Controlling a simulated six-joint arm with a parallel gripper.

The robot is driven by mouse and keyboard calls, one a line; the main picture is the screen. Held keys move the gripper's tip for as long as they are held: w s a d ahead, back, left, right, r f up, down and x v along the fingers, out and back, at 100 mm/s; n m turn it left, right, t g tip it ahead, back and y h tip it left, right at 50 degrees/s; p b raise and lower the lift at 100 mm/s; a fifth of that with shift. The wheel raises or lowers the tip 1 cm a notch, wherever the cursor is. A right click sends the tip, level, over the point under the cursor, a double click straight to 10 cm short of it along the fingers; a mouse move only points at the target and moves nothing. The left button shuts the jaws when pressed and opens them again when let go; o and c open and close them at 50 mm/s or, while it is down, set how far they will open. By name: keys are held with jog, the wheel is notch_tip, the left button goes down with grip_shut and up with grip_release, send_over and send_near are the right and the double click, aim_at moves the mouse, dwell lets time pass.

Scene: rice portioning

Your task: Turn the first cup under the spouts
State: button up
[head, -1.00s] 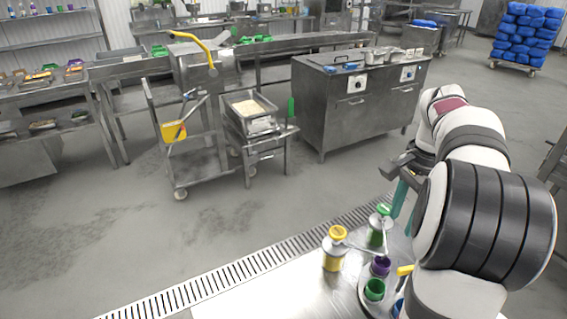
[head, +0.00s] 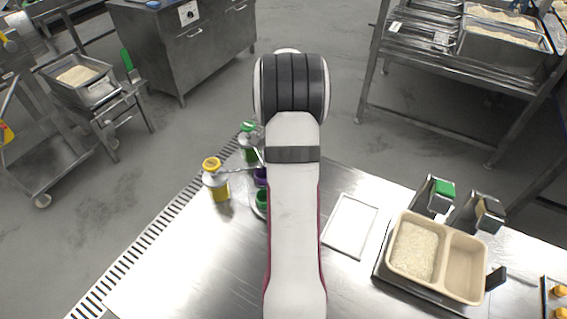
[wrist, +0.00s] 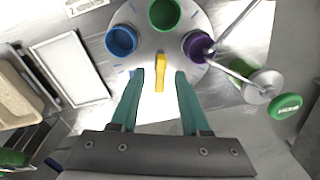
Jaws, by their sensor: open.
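A round pale turntable (wrist: 218,18) carries a blue cup (wrist: 121,40), a green cup (wrist: 164,14) and a purple cup (wrist: 199,46). Metal spouts (wrist: 226,34) reach in from the right and end over the purple cup. A yellow tab (wrist: 161,70) sticks out from the turntable towards my gripper (wrist: 160,74). My gripper is open, with one teal finger on each side of the tab; I see no contact. In the head view, the purple cup (head: 261,176) and green cup (head: 262,198) show beside my arm, which hides the gripper and blue cup.
A yellow-capped pump bottle (head: 216,182) and a green-capped one (head: 249,145) stand left of my arm. A white tray (head: 350,226) lies right. Beyond it, a two-part container (head: 465,266) holds rice in one half. Bare table (head: 180,255) lies front left.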

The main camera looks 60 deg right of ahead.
jog(key=shift+f, duration=0.15)
grip_shut()
dwell(1.4)
